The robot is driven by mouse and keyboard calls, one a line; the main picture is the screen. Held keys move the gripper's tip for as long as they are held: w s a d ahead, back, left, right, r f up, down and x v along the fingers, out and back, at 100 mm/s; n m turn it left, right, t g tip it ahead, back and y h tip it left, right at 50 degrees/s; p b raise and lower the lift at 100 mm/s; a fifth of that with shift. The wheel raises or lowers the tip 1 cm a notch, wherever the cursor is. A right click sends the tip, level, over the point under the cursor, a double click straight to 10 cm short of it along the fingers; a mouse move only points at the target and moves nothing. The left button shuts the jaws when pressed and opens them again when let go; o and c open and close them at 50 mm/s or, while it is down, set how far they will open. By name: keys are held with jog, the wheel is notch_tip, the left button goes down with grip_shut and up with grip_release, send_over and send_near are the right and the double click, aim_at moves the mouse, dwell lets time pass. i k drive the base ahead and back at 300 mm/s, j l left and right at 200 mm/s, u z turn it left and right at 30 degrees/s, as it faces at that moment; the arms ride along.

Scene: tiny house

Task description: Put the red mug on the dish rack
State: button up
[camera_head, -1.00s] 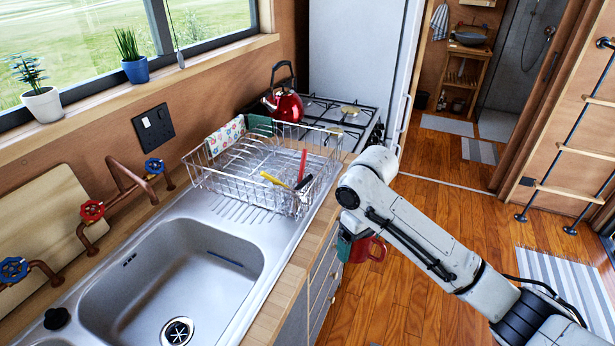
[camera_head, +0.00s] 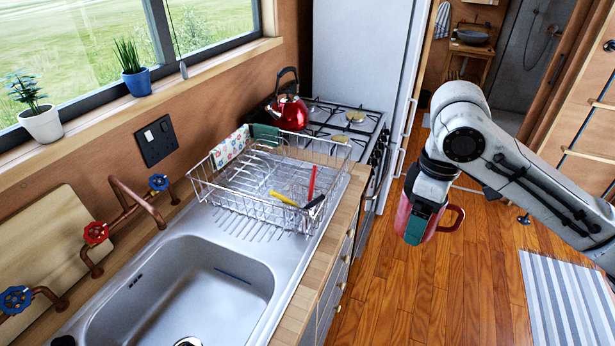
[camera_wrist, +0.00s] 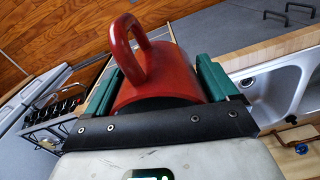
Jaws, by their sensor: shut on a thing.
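The red mug (camera_head: 431,219) is in my gripper (camera_head: 416,222), to the right of the counter and over the wooden floor. Its handle points right in the head view. In the wrist view the mug (camera_wrist: 168,85) fills the space between the green fingers of my gripper (camera_wrist: 158,82), which are shut on it, with the handle toward the top. The wire dish rack (camera_head: 209,193) stands on the counter behind the sink, left of my gripper and apart from it. It holds cloths at its left end and yellow, red and black utensils at its front right.
A red kettle (camera_head: 290,112) stands on the gas stove (camera_head: 345,128) behind the rack. The sink (camera_head: 180,290) with its taps is in front of the rack. A tall white fridge (camera_head: 362,50) stands behind the stove. The rack's middle looks mostly clear.

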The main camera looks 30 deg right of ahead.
aim_at(319, 186)
jog(key=i, duration=1.3)
